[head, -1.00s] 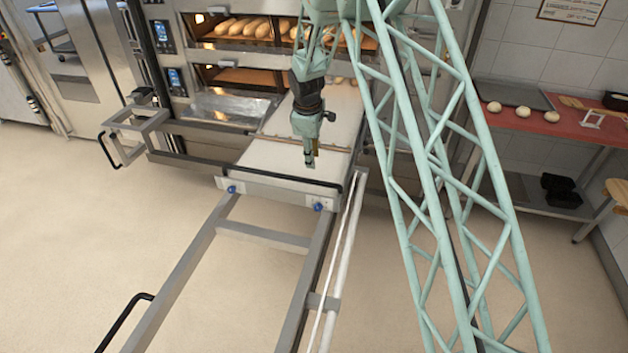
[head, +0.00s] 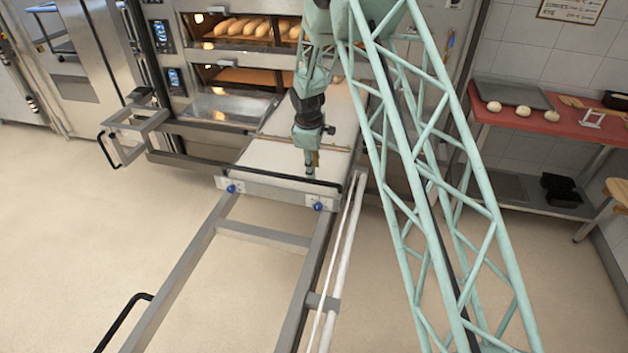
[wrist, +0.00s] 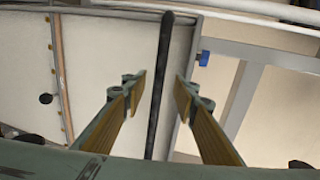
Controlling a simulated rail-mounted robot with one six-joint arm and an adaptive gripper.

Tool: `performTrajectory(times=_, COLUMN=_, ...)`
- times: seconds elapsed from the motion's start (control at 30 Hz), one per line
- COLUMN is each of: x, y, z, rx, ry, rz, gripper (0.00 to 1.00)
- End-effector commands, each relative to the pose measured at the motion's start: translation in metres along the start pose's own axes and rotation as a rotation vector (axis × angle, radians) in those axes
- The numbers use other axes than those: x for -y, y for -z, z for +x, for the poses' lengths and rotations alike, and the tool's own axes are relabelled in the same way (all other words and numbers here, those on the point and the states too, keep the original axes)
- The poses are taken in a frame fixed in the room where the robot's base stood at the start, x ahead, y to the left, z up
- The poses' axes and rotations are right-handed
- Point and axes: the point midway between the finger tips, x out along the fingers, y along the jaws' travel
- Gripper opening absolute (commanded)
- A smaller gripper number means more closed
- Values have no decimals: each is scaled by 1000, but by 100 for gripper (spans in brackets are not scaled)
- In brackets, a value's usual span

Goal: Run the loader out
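The loader (head: 275,157) is a pale flat bed with a grey front end, set in front of the oven on a long grey frame. A black handle bar (head: 265,173) runs across its front end, above two blue knobs (head: 231,189). My gripper (head: 311,175) points down at the right part of this bar. In the wrist view my gripper (wrist: 160,87) is open, and the black bar (wrist: 161,100) appears between its two yellow-sided fingers, with a gap on each side. I cannot tell how deep the bar sits between the fingers.
The deck oven (head: 240,55) behind has baguettes (head: 240,28) in its upper deck. The grey frame rails (head: 180,275) extend toward me over clear floor. A red-topped table (head: 550,122) with dough balls stands at the right. My lattice arm hides part of the middle.

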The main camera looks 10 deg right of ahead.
Motion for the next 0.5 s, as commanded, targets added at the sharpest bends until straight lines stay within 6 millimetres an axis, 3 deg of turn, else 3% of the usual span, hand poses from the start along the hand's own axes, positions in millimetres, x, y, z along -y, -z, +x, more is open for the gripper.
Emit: performTrajectory(times=0.5, x=1, y=0, z=58, rx=1, ry=1, rz=-2, gripper=27)
